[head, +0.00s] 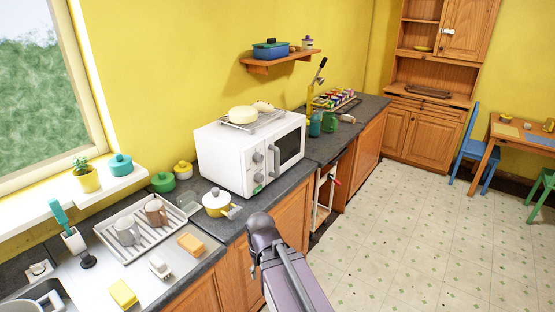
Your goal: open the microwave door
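The white microwave (227,160) stands on the dark counter near the middle of the head view. Its front faces right and towards me, and its door (290,147) with a dark window is shut. A grey vertical handle (274,161) sits at the near edge of the door, next to a panel with round knobs (258,170). My arm rises from the bottom of the view, in front of the lower cabinets and to the right of the counter edge. My gripper's fingers cannot be made out, so whether it is open or shut does not show.
A rack with food (252,121) lies on top of the microwave. A yellow pot (216,202) stands on the counter left of it. A dish tray (148,227) with mugs is further left. An open cabinet (323,196) is below the counter.

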